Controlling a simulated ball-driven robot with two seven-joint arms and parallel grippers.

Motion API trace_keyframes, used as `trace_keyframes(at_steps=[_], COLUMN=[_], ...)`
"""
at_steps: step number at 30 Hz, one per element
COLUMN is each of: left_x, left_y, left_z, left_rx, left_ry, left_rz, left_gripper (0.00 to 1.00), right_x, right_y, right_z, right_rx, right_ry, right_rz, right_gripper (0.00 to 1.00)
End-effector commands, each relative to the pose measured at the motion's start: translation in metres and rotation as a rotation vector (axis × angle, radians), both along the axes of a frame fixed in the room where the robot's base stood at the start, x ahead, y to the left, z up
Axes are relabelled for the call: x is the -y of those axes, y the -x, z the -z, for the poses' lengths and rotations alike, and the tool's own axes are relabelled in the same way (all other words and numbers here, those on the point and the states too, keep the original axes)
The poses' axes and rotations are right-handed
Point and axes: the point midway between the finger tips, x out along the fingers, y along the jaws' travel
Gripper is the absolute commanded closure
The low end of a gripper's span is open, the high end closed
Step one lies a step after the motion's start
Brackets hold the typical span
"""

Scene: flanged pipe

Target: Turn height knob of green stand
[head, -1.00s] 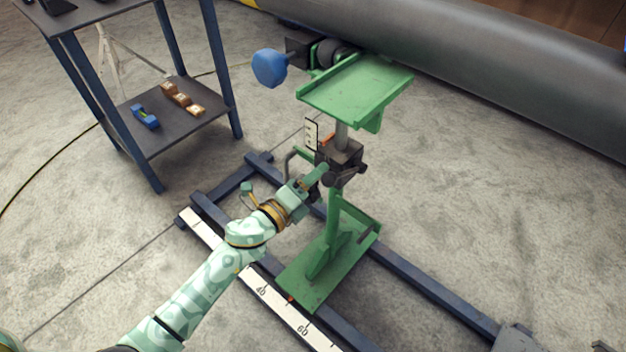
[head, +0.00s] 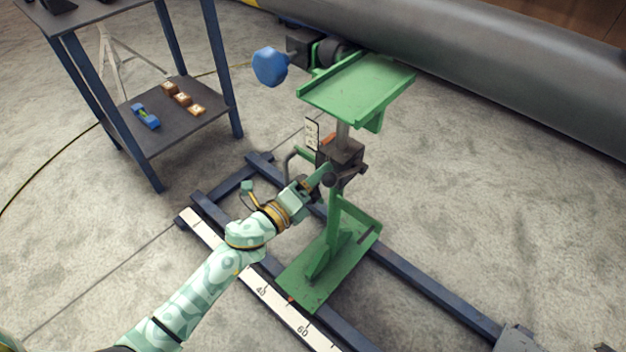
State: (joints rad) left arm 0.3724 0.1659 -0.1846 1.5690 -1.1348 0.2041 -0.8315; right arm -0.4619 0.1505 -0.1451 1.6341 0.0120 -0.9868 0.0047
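The green stand (head: 326,255) stands upright on blue rails, with a flat green top plate (head: 358,86) on a grey post. A dark clamp block (head: 342,153) sits midway up the post, with dark knobs (head: 330,179) on its near side and a lever at its right. My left gripper (head: 322,180) reaches in from the lower left, its fingertips at the block's near-left side by a dark knob. The fingers are small and partly merge with the dark parts, so their opening and grip cannot be made out. My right gripper is not in view.
A large grey pipe (head: 480,60) crosses the upper right behind the stand. A blue knob (head: 270,67) sticks out left of the top plate. A dark shelf (head: 170,125) stands at the left. A white scale (head: 285,312) runs along the front rail.

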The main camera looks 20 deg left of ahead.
Motion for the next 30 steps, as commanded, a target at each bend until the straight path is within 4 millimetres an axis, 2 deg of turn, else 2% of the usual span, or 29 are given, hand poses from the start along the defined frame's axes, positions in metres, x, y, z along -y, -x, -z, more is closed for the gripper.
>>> trace_keyframes(at_steps=[6,8,21,24,30], left_x=[-0.002,-0.005,-0.043,-0.049,-0.056], left_y=[0.006,0.014,0.119,0.136,0.152], left_z=[-0.001,-0.002,-0.003,-0.002,-0.001], left_rx=[0.001,0.002,-0.001,-0.001,0.0], left_ry=[0.001,0.001,0.002,0.002,0.0], left_rz=[0.0,-0.001,-0.002,-0.001,-0.001], left_gripper=[0.16,0.16,0.16,0.16,0.16], right_x=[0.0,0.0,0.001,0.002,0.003], right_y=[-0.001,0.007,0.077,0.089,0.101], right_z=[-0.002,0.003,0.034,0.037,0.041], right_rx=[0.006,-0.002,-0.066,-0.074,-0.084], right_ry=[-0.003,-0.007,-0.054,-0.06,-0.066], right_rz=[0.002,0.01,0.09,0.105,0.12], right_gripper=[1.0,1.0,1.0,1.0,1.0])
